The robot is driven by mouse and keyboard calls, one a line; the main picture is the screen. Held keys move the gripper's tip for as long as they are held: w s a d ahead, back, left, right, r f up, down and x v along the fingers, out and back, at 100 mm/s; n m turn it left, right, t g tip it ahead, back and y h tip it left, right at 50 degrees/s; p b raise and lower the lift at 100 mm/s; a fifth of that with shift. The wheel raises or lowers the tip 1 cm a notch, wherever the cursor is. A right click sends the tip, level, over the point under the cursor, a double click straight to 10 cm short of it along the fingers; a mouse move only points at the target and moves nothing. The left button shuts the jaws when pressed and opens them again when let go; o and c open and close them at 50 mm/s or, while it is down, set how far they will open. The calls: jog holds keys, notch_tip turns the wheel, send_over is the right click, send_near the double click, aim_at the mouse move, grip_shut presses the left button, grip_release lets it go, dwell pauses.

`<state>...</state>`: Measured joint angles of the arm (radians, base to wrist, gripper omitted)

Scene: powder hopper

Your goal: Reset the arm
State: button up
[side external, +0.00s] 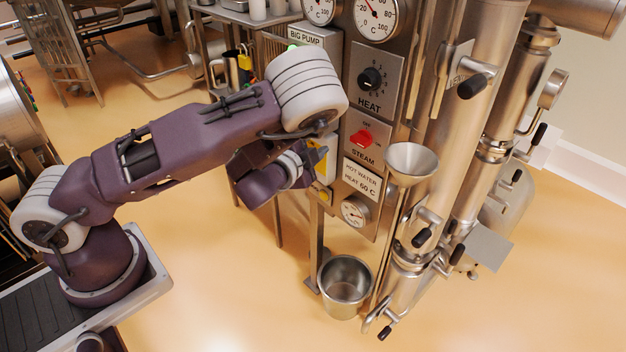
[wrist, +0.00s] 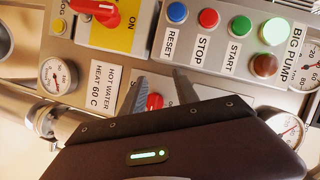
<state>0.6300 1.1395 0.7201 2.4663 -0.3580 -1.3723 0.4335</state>
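My gripper (side external: 318,160) is in front of the control panel's left edge, near the red STEAM switch (side external: 362,138) and the HOT WATER HEAT 60 C label (side external: 361,179). In the wrist view, its two grey fingers (wrist: 158,92) stand apart with nothing held between them. A red knob (wrist: 155,101) shows behind the gap between the fingers. My arm is bent at the elbow and reaches right from its base. I cannot tell from these views how far the fingertips are from the panel.
A blue RESET button (wrist: 177,12), red STOP button (wrist: 208,19) and green START button (wrist: 240,26) line the panel. A red switch (wrist: 100,10) sits on a yellow plate. A funnel (side external: 411,162) and steel bucket (side external: 345,286) stand right.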

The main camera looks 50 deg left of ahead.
jog(key=s+d+r+n+g+h, duration=0.4)
jog(key=s+r+n+g, duration=0.3)
jog(key=s+r+n, duration=0.25)
jog(key=s+d+r+g, duration=0.1)
jog(key=s+r, duration=0.3)
jog(key=s, duration=0.7)
jog(key=s+d+r+g+h, duration=0.1)
jog(key=s+r, duration=0.4)
jog(key=s, duration=0.7)
jog(key=shift+d, duration=0.6)
